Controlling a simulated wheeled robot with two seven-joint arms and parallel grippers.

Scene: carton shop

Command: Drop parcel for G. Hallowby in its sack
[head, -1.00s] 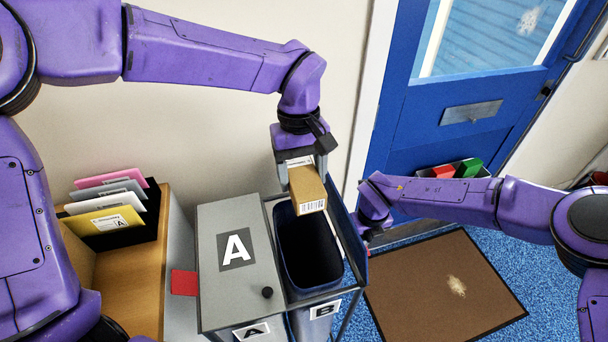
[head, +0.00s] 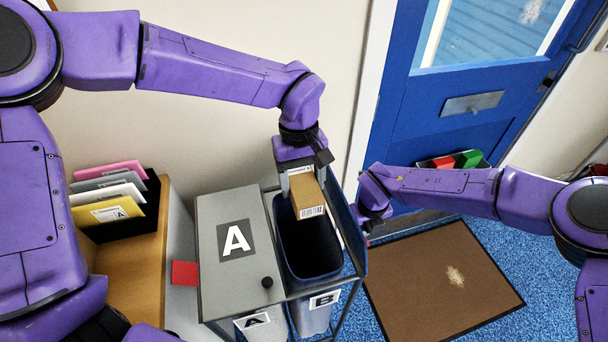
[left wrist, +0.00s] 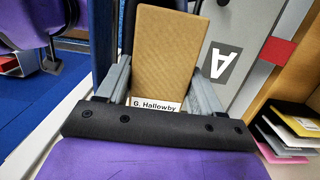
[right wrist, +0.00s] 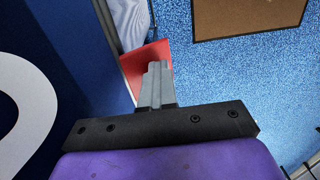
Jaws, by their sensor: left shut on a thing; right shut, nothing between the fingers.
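The parcel (head: 308,195) is a brown box with a barcode label on its end. In the left wrist view the parcel (left wrist: 165,55) shows a label reading "G. Hallowby". My left gripper (head: 302,176) is shut on it and holds it over the open mouth of the dark sack marked B (head: 312,274). The sack's inside is dark. My right gripper (right wrist: 156,88) is shut and empty, in front of a red tab (right wrist: 145,55) by the raised lid of B (head: 347,222); whether they touch I cannot tell.
The grey lid marked A (head: 215,250) is closed beside sack B, with a red tab (head: 184,273) at its left. A black rack of envelopes (head: 152,205) stands on a wooden shelf at left. A blue door (head: 420,110) and brown mat (head: 440,285) are at right.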

